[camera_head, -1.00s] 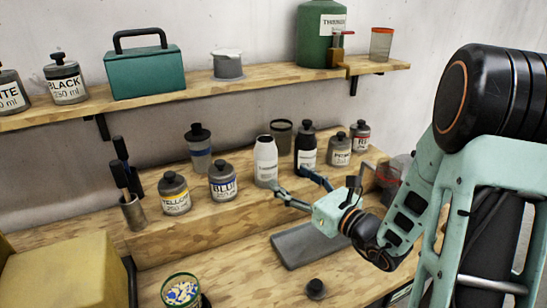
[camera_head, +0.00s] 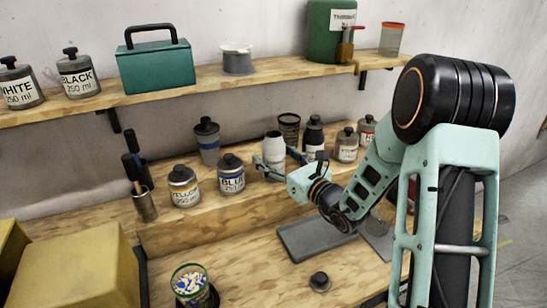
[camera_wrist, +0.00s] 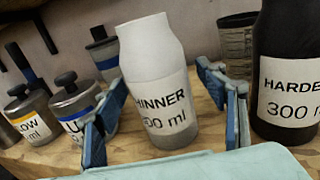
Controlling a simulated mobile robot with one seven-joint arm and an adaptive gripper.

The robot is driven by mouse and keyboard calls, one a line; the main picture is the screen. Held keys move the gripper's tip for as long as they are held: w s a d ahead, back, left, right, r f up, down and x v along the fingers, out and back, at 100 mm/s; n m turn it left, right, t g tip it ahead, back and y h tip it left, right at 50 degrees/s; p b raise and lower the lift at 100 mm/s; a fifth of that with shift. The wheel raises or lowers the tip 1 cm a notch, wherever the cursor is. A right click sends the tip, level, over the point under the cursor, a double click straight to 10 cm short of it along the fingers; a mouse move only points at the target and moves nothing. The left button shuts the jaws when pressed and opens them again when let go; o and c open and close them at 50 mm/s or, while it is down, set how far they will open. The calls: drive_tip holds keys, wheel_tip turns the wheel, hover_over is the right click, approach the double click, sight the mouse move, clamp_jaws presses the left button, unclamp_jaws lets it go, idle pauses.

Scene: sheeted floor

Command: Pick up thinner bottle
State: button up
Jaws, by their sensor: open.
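The thinner bottle (camera_head: 274,148), white with a grey lower part and a white label, stands on the raised wooden step of the bench. In the wrist view the thinner bottle (camera_wrist: 160,75) fills the middle, its label reading "HINNER" and "00 ml". My gripper (camera_head: 282,163) is at the bottle, open. In the wrist view one blue finger of my gripper (camera_wrist: 168,118) is left of the bottle and the other right of it. The bottle stands between them; a gap shows at the right finger, and contact on the left is unclear.
The dark hardener bottle (camera_wrist: 285,70) stands close to the right finger. The blue paint bottle (camera_head: 231,173) and yellow paint bottle (camera_head: 184,186) stand to the left. A mesh cup (camera_head: 289,126) is behind. A grey tray (camera_head: 305,240) lies on the lower bench.

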drive_tip(key=shift+c, duration=0.5)
drive_tip(key=c, duration=1.5)
drive_tip(key=shift+c, duration=0.5)
drive_tip(key=shift+r, duration=0.15)
